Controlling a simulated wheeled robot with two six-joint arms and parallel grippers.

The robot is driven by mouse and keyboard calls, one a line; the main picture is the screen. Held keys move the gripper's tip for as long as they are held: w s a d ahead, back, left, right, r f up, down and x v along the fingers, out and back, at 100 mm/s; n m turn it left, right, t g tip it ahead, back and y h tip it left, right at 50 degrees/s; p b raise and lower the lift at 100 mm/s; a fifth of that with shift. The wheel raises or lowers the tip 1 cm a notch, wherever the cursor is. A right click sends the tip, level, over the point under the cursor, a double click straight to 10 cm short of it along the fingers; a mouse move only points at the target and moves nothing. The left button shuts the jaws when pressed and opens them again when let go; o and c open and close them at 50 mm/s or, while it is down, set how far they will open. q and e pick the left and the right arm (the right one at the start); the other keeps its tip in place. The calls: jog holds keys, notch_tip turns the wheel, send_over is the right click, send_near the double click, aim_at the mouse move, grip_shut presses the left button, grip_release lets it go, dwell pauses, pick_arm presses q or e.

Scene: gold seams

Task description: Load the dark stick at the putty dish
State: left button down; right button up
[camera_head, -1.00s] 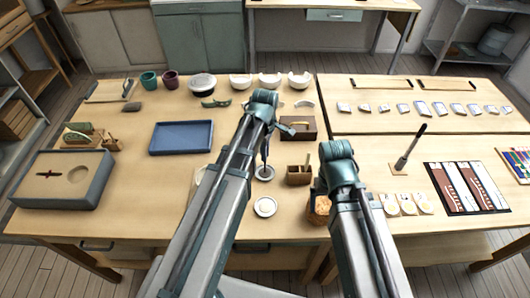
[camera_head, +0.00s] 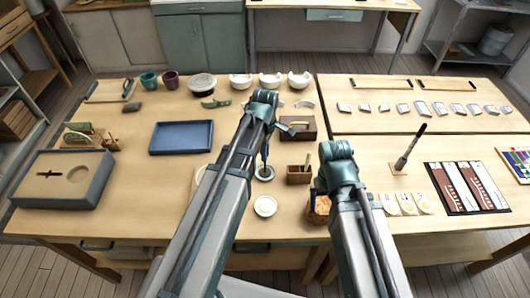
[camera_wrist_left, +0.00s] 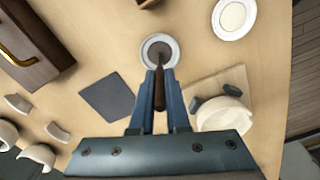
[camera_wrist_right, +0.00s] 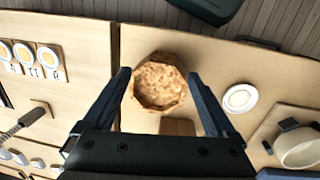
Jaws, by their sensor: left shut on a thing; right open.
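My left gripper (camera_wrist_left: 160,82) is shut on a dark brown stick (camera_wrist_left: 159,92), which shows between its fingers in the left wrist view. The stick points into a small round dish (camera_wrist_left: 150,42) with a pale rim and a dark grey-brown middle. That dish also shows in the head view (camera_head: 265,179), under my left gripper (camera_head: 265,152). Whether the tip touches the putty is too small to tell. A second white dish (camera_head: 265,206) with a cream middle lies nearer the front edge. My right gripper (camera_wrist_right: 160,82) is open and empty above a crumb-filled round tub (camera_wrist_right: 159,84).
A wooden holder (camera_head: 299,175) and dark wooden box (camera_head: 298,127) stand right of the dish. A blue tray (camera_head: 181,137) lies left. A pale cup (camera_wrist_left: 222,115) stands on a board (camera_wrist_left: 235,80) near the left gripper.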

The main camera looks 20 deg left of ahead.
pick_arm(q)
notch_tip(320, 180, up, 7)
jog(key=p, duration=0.7)
pick_arm(e)
notch_tip(320, 180, up, 7)
